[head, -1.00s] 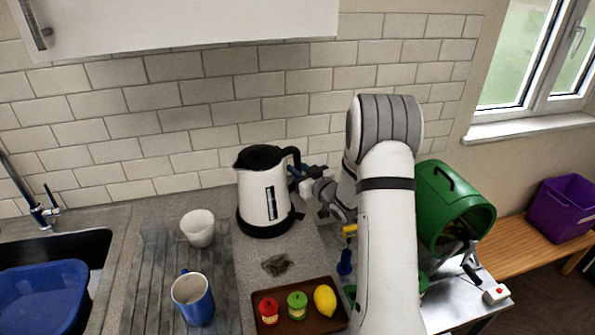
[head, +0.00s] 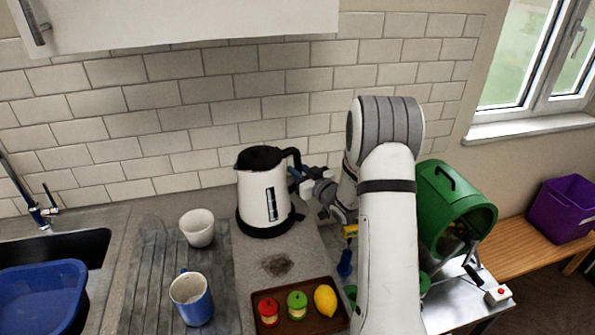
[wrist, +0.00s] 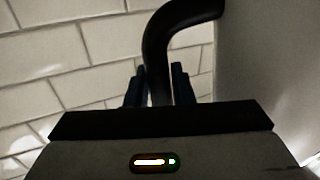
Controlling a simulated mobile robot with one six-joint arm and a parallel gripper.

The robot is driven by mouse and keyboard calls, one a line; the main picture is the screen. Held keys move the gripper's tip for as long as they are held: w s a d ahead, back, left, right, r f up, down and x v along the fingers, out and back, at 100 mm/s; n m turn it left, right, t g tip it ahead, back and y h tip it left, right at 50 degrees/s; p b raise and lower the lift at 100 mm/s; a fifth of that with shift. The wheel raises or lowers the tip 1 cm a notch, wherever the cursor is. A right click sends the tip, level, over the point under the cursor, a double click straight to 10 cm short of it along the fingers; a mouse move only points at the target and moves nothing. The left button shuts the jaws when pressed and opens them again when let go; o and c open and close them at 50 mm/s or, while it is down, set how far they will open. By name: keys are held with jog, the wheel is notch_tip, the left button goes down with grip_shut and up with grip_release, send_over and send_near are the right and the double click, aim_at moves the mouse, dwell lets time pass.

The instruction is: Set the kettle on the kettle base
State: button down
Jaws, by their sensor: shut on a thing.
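The white kettle (head: 258,195) with a black lid and black handle stands upright at the back of the counter, near the tiled wall. My gripper (head: 298,176) reaches it from the right and is shut on its handle. In the wrist view the black handle (wrist: 155,50) passes between the two dark fingers of my gripper (wrist: 158,85). The black kettle base (head: 265,229) shows as a dark rim under the kettle, mostly hidden by it. I cannot tell whether the kettle is fully seated or slightly above it.
A white cup (head: 197,228) and a blue mug (head: 191,298) stand left of the kettle. A brown tray (head: 338,321) with two toy apples and a lemon lies in front. A green drum (head: 450,203) stands right of my arm. A dark patch (head: 277,265) marks the counter.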

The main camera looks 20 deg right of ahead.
jog(key=shift+f+b, duration=0.15)
jog(key=shift+b, duration=0.15)
jog(key=c, duration=1.5)
grip_release()
jog(key=shift+c, duration=0.2)
jog(key=shift+s+f, duration=0.1)
jog(key=shift+f, duration=0.1)
jog(key=b+v, duration=0.3)
jog(key=v, duration=0.8)
jog(key=shift+r, duration=0.1)
